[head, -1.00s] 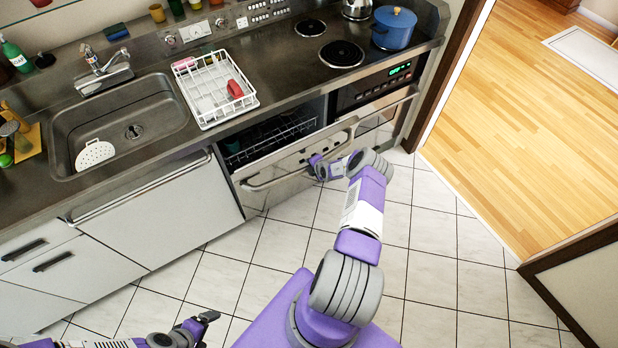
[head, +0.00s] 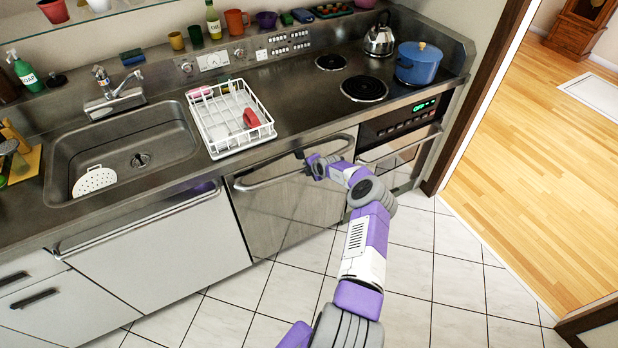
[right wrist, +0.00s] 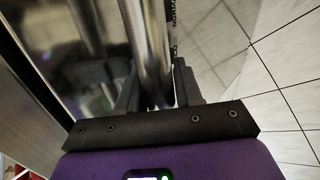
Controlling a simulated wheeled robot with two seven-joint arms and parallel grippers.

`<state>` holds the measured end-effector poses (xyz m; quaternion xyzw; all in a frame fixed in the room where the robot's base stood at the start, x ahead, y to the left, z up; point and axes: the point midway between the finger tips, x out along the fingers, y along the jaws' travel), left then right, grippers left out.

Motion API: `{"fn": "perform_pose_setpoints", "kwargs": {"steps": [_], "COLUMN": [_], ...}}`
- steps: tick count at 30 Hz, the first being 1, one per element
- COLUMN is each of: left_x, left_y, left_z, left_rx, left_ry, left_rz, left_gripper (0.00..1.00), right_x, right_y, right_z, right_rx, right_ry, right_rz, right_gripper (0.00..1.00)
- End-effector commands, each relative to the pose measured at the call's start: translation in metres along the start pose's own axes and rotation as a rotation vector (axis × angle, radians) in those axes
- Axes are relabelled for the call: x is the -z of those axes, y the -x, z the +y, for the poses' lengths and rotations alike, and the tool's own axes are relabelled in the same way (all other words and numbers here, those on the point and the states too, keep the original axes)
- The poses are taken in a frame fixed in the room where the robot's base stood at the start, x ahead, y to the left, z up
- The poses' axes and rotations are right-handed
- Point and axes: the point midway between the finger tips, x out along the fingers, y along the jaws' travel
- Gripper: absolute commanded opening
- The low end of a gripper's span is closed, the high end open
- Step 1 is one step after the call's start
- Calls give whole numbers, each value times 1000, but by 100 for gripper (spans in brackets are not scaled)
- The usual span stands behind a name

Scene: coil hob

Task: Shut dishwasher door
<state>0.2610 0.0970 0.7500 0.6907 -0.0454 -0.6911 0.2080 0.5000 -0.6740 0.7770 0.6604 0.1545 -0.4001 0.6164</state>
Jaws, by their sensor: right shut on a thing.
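The dishwasher door (head: 285,208) is a steel panel under the counter, left of the oven. It stands upright, about flush with the cabinet fronts, and no rack or gap shows at its top in the head view. Its bar handle (head: 262,182) runs across the upper part. My right gripper (head: 304,160) is at the right part of the handle. In the right wrist view its fingers (right wrist: 157,88) are on either side of the round handle bar (right wrist: 148,40), shut on it. My left gripper is out of view.
The white dish rack (head: 230,120) stands on the counter above the door. The sink (head: 165,135) is to the left, and the oven (head: 400,140) with a blue pot (head: 418,66) above it is to the right. The tiled floor (head: 415,270) in front is clear.

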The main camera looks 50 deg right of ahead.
Motion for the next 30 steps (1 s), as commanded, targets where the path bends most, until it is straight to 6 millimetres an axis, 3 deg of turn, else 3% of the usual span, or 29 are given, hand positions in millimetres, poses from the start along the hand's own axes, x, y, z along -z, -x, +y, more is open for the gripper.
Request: {"fn": "perform_pose_setpoints", "kwargs": {"steps": [16,17,20,30], "left_x": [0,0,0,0], "left_y": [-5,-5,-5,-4], "left_z": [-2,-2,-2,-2], "left_rx": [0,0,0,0], "left_ry": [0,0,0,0], "left_rz": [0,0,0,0], "left_gripper": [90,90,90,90], "right_x": [-1,-1,-1,-2], "right_y": [-3,-3,-3,-1], "right_z": [-1,-1,-1,1], "right_rx": [9,9,9,6], "right_ry": [4,4,2,0], "right_rz": [2,2,2,0], "right_gripper": [0,36,52,55]}}
